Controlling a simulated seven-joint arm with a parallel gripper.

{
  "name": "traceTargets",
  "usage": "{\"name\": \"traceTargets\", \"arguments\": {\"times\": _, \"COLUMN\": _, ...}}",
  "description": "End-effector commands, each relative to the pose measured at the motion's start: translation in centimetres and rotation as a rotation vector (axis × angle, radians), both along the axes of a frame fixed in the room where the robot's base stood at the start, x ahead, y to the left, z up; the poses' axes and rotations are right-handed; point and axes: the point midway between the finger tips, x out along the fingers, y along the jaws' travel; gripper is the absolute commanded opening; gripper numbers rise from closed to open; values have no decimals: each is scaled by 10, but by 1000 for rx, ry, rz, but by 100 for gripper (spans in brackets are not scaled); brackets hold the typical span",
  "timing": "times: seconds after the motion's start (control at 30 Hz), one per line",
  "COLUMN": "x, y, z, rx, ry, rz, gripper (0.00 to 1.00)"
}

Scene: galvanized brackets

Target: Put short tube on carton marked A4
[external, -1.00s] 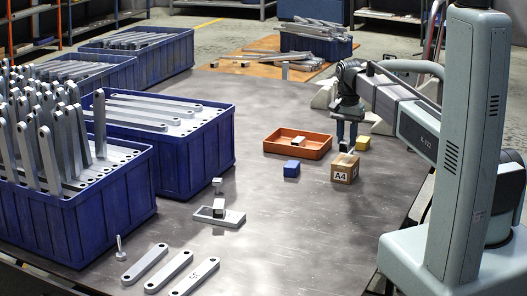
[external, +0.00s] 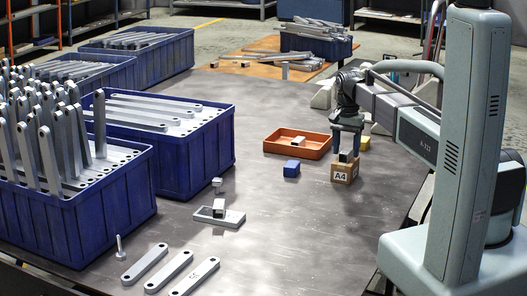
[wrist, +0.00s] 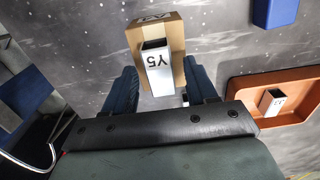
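The carton marked A4 (external: 341,175) stands on the metal table below my gripper. The short tube (external: 346,156), a grey square tube with a dark open end, appears to rest on the carton's top. In the wrist view the tube (wrist: 160,76) is marked Y5 and lies over the carton (wrist: 174,32). My gripper (external: 347,148) is above the carton, with its fingers spread on either side of the tube. In the wrist view my fingers (wrist: 162,90) stand apart from the tube, with gaps at both sides. The tube's contact with the carton is partly hidden.
An orange tray (external: 273,151) holds another small tube (external: 298,141). A tube (external: 219,207) stands on a grey plate. Blue bins (external: 193,158) fill the left.

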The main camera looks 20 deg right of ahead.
Motion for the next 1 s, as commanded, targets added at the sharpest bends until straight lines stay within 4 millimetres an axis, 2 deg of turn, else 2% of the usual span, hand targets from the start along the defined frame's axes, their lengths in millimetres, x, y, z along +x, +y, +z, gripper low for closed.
{"name": "traceTargets", "arguments": {"times": 0.23, "x": 0, "y": 0, "z": 1, "rx": 0, "ry": 0, "rz": 0, "gripper": 57}}
{"name": "traceTargets", "arguments": {"times": 0.37, "x": 0, "y": 0, "z": 9, "rx": 0, "ry": -1, "rz": 0, "gripper": 57}}
{"name": "traceTargets", "arguments": {"times": 1.0, "x": 1, "y": 0, "z": 104, "rx": 0, "ry": -1, "rz": 0, "gripper": 57}}
